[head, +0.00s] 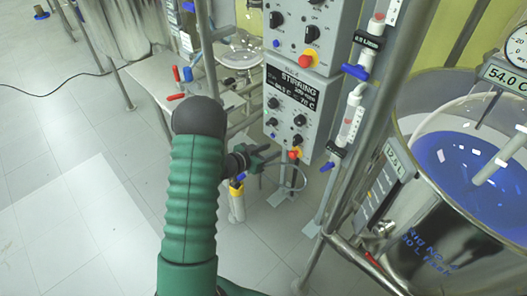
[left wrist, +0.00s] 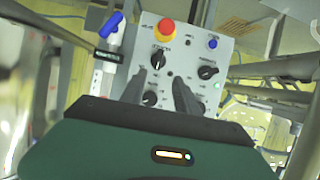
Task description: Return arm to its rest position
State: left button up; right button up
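In the head view my left arm, a green ribbed sleeve with a dark rounded cap, rises from the lower edge left of the middle. The fingers of its gripper cannot be made out clearly there. In the left wrist view my left gripper (left wrist: 160,78) has two dark fingers spread apart with nothing between them. They point at a grey control panel (left wrist: 182,60) with black knobs, a red button on yellow and a blue button, seen upside down. Whether they touch it cannot be told. My right gripper is not in view.
Two stacked control boxes stand ahead, the lower (head: 283,108) marked STIRRING. A steel vessel (head: 440,240) with blue liquid stands at the right, behind a metal frame post. Flow tubes with blue valves (head: 355,71) stand beside the boxes. The tiled floor (head: 60,190) at the left is mostly clear.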

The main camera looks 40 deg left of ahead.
pick_arm(q)
jog(key=shift+v, duration=1.85)
